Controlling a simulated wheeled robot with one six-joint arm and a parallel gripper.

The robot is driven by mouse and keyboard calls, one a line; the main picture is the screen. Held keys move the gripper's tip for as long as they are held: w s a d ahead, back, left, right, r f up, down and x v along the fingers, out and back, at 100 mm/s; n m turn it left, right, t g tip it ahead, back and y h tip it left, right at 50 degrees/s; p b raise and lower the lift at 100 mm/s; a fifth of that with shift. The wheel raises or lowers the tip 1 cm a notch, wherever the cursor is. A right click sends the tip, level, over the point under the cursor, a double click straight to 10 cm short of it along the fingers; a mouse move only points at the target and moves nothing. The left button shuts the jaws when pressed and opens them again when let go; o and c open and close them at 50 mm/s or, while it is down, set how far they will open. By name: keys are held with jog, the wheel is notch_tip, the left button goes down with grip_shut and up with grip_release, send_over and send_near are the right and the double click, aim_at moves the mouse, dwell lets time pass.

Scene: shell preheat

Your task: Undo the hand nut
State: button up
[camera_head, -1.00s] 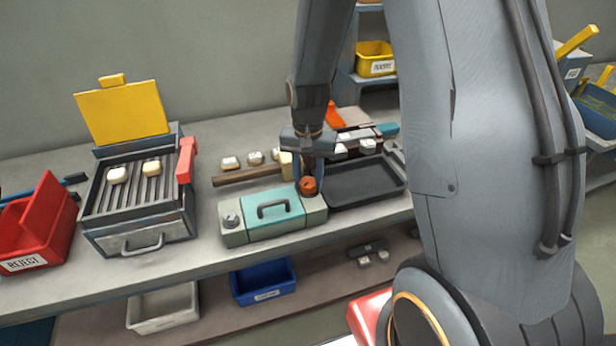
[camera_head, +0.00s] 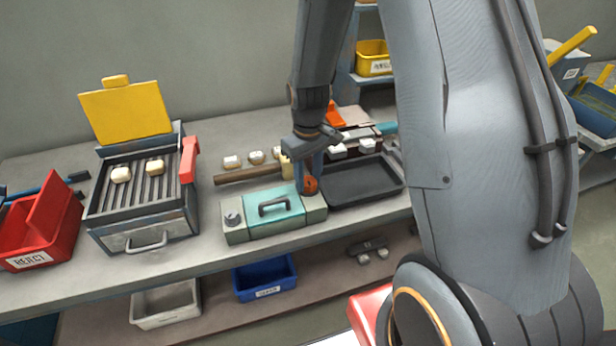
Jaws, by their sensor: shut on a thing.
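The orange-red hand nut (camera_head: 311,185) sits at the right end of the grey box with the teal lid (camera_head: 288,206). My gripper (camera_head: 310,180) points down over that end and is shut on the hand nut. A finger covers part of the nut. The teal lid has a dark handle (camera_head: 273,206), and a grey knob (camera_head: 233,219) stands at the box's left end. Whether the nut is still on its thread cannot be seen.
A dark tray (camera_head: 362,186) lies right of the box. A wooden bar (camera_head: 240,175) and several pale blocks lie behind it. The grill with its raised yellow lid (camera_head: 125,113) and the red reject bin (camera_head: 40,235) stand left.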

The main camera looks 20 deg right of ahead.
aim_at(308, 181)
jog(key=shift+w+n, duration=0.1)
jog(key=shift+n, duration=0.5)
jog(key=o, duration=1.1)
jog(key=shift+c, duration=0.2)
jog(key=shift+r+b, duration=0.95)
jog(key=shift+r, duration=3)
jog(key=s+m+t+b, duration=0.1)
jog(key=s+m, duration=0.3)
jog(key=s, duration=0.9)
jog(key=shift+r+m+b, duration=0.4)
jog(key=shift+r+b, duration=0.05)
